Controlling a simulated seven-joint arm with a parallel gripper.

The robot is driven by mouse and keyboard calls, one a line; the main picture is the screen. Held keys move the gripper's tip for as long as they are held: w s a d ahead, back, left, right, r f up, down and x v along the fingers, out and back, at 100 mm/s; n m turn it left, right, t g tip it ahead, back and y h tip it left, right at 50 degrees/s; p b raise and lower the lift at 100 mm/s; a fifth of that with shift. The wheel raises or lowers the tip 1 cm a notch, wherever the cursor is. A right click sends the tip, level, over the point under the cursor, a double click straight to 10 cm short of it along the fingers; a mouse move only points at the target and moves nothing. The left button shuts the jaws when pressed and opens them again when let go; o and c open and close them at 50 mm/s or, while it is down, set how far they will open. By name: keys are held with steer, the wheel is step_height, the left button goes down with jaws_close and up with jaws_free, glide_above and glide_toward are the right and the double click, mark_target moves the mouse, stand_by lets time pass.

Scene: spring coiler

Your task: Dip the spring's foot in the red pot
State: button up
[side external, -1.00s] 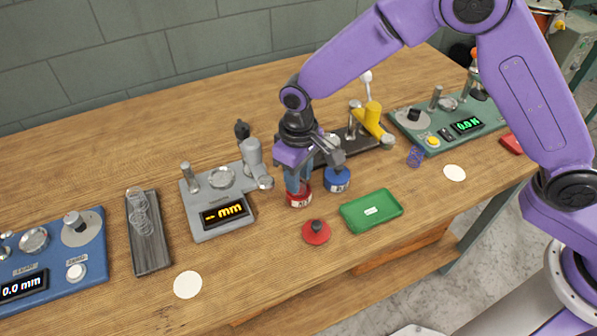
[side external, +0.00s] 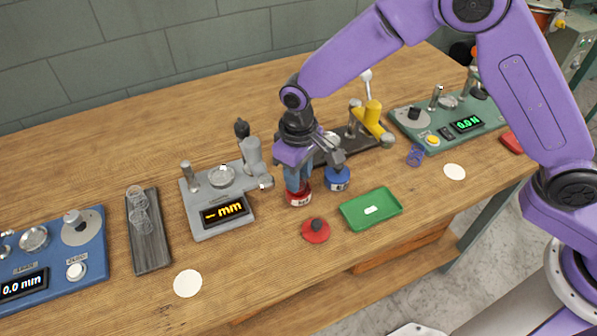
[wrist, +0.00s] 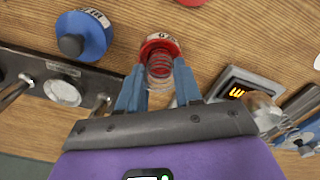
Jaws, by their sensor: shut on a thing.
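The red pot (side external: 298,199) stands open on the wooden bench, with my gripper (side external: 293,183) pointing down over it. In the wrist view the red pot (wrist: 166,39) lies just beyond the fingertips. My gripper (wrist: 158,78) is shut on a thin wire spring (wrist: 159,67), held between its two blue fingers. The spring's far end overlaps the pot's mouth; I cannot tell how deep its foot is or whether it touches the contents. In the side view the fingers hide the spring.
A blue pot (side external: 337,180) stands close to the right of the red pot. A red lid (side external: 316,231) and a green tray (side external: 372,209) lie in front. The grey gauge (side external: 222,201) is to the left. A dark fixture (side external: 333,150) is behind.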

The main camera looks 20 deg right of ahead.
steer(key=shift+r, duration=3.5)
